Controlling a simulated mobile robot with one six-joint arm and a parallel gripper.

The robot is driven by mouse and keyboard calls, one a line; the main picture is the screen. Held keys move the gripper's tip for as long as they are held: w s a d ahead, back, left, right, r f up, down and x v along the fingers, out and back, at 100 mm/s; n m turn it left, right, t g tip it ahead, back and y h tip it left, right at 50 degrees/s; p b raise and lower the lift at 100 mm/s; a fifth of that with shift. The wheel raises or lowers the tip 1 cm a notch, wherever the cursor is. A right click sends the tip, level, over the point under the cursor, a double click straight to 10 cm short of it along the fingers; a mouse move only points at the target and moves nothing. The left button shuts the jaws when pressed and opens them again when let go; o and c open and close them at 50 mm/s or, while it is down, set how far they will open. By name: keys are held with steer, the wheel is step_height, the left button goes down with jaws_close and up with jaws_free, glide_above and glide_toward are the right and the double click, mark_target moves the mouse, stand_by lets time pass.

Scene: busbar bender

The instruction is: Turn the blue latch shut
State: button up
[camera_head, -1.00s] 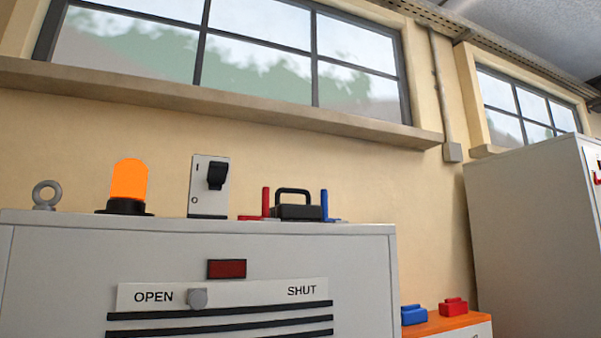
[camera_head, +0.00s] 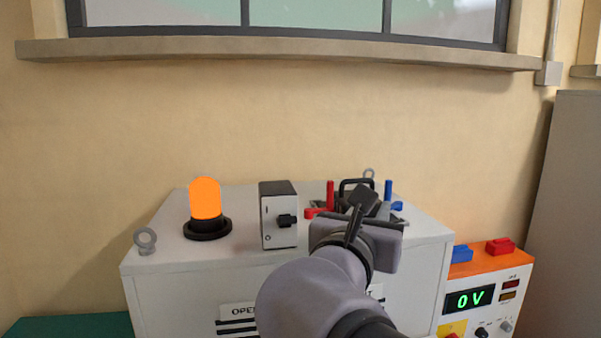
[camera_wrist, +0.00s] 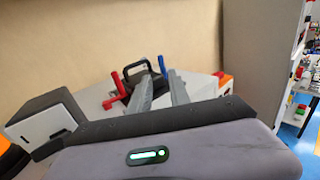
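The blue latch (camera_head: 388,190) shows as an upright blue post at the right of a black-handled part (camera_head: 355,184) on top of the white cabinet (camera_head: 180,282). In the wrist view the blue latch (camera_wrist: 162,66) stands upright just beyond my fingertips, apart from them as far as I can tell. A similar red latch (camera_head: 330,195) stands at the part's left. My gripper (camera_wrist: 163,79) is open, with its two grey fingers apart and nothing visible between them. In the head view my arm and gripper hide the front of the black-handled part and the latch's base.
A switch box with a black lever (camera_head: 279,215) and an orange beacon (camera_head: 205,200) stand left of my arm. Lifting eyes (camera_head: 145,241) sit on the cabinet top. Right of it is an orange-topped unit (camera_head: 515,261) reading 0 V. The wall is behind.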

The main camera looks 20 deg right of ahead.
mark_target(388, 184)
steer(key=p+x, duration=0.1)
steer(key=x, duration=0.7)
steer(key=p+x, duration=0.1)
steer(key=x, duration=0.7)
steer(key=shift+f, duration=0.2)
steer(key=shift+c, duration=0.4)
jaws_close()
